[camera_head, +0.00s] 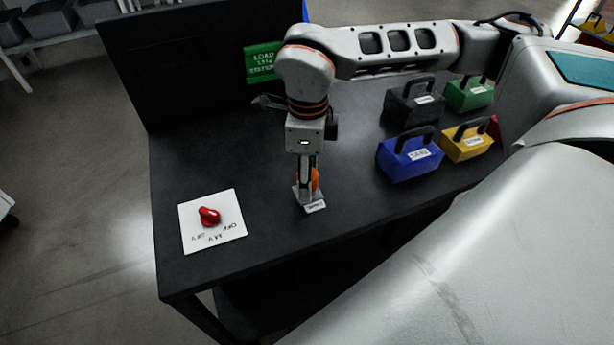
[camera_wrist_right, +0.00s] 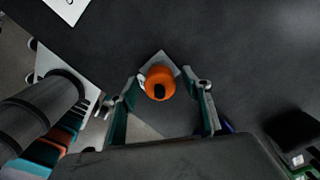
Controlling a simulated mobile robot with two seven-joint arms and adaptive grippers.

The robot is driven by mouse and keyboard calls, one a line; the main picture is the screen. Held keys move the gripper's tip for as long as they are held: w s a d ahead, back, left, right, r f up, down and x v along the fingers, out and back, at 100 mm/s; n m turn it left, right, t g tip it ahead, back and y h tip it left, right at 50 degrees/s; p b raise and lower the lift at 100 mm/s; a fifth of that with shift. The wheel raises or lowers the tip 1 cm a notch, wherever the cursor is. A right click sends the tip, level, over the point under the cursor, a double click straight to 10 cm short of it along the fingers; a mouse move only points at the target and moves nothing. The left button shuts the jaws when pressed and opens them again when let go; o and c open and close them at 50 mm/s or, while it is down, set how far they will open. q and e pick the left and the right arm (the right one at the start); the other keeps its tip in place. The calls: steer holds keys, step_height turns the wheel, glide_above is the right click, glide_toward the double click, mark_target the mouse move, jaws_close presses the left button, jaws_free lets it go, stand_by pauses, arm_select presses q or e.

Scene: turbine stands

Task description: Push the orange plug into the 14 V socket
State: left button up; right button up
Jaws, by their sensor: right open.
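The orange plug (camera_head: 315,179) stands low over a small pale plate (camera_head: 302,194) on the black bench, partly hidden by my right gripper (camera_head: 307,186). A small white label (camera_head: 315,206) lies at the plate's front. In the right wrist view the orange plug (camera_wrist_right: 159,78) shows from above as a rounded body with a dark spot, over the pale plate (camera_wrist_right: 166,62). My right gripper (camera_wrist_right: 165,92) is open, with its two fingers apart on either side of the plug. No 14 V socket can be made out. My left gripper is not in view.
A white card with a red knob (camera_head: 209,215) lies at the bench's left front. Blue (camera_head: 405,160), yellow (camera_head: 466,146), dark (camera_head: 410,106) and green (camera_head: 468,97) handled boxes stand at right. A green sign (camera_head: 262,63) is behind. The bench between card and plug is clear.

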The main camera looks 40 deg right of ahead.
steer(key=shift+p, duration=0.3)
stand_by(0.6)
jaws_close()
